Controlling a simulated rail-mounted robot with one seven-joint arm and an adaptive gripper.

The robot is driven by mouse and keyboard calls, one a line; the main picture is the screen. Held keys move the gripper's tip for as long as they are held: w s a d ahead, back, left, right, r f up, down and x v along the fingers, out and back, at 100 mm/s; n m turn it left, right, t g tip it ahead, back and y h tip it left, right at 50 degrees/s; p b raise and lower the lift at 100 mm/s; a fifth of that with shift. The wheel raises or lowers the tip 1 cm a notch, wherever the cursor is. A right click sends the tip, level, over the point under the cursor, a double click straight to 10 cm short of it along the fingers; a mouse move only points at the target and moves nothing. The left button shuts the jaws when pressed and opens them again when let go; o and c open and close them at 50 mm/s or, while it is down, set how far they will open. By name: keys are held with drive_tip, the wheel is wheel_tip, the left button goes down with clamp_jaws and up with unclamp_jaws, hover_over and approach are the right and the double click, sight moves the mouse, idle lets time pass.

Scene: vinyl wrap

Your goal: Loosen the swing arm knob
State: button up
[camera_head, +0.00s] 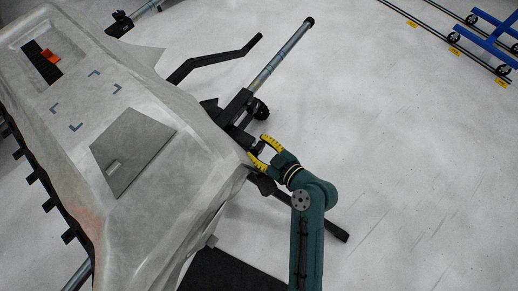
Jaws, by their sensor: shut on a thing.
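My gripper (257,149) with yellow-marked fingers reaches in from the lower right, at the right end of the large grey wrapped part. Its fingers sit on either side of a small dark piece at the end of the black bracket (236,108), and it is shut on it. This piece appears to be the swing arm knob; the fingers hide most of it and its turn cannot be seen. Another round black knob (262,108) sticks out from the bracket just above my gripper and is apart from it. A grey tube (284,53) runs from the bracket to the upper right.
The grey wrapped part (190,172) fills the left, with a flat grey plate (132,150) and an orange item (50,57) on it. A bent black bar (216,62) and a lower black leg (325,224) stick out. A blue cart (490,38) stands far right; floor between is clear.

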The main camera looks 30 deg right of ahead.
drive_tip(key=o, duration=1.2)
drive_tip(key=shift+c, duration=0.2)
drive_tip(key=v, duration=1.2)
drive_tip(key=shift+f, duration=0.15)
